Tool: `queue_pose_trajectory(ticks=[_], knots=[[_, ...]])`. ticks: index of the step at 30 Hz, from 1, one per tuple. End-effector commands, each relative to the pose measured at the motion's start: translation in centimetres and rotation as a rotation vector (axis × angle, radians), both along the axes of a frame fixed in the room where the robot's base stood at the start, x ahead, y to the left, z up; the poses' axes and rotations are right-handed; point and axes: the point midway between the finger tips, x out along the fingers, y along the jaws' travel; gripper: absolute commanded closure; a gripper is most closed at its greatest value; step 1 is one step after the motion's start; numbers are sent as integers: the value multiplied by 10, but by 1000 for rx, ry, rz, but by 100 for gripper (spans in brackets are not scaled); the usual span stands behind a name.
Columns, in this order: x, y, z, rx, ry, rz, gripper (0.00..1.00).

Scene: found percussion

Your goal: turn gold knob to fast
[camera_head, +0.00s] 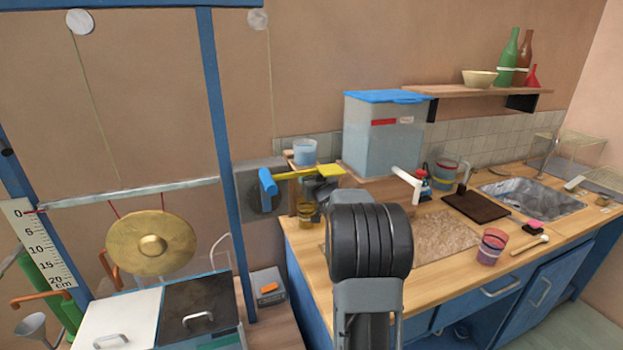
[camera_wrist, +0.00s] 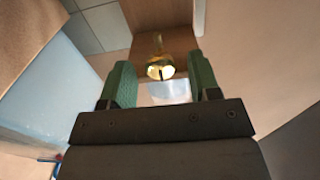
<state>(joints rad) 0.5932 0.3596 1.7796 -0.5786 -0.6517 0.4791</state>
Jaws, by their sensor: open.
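The gold knob (camera_wrist: 160,70) shows in the wrist view as a small, shiny, round piece with a dark line on its face and a narrow gold part above it. It is in front of brown wood. My gripper (camera_wrist: 161,63) is open, with its green fingers apart on either side of the knob in the picture. Whether they touch it I cannot tell. In the head view a small gold piece (camera_head: 305,211) shows just left of my dark gripper (camera_head: 322,189), whose fingertips are hard to make out. No "fast" mark is readable.
A blue cup (camera_head: 304,152) and a yellow bar (camera_head: 318,172) are close around my gripper. A blue-lidded tank (camera_head: 382,137) stands behind to the right. A white tap (camera_head: 407,181) and a blue post (camera_head: 218,150) flank the area. A gong (camera_head: 151,243) hangs left.

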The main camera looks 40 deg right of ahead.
Motion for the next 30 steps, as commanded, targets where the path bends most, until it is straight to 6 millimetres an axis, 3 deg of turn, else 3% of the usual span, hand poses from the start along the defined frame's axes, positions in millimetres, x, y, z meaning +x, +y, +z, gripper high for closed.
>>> queue_pose_trajectory(ticks=[7, 21, 30], knots=[[0, 0, 0, 0, 0, 0, 46], [0, 0, 0, 0, 0, 0, 91], [0, 0, -2, -43, 10, 0, 92]])
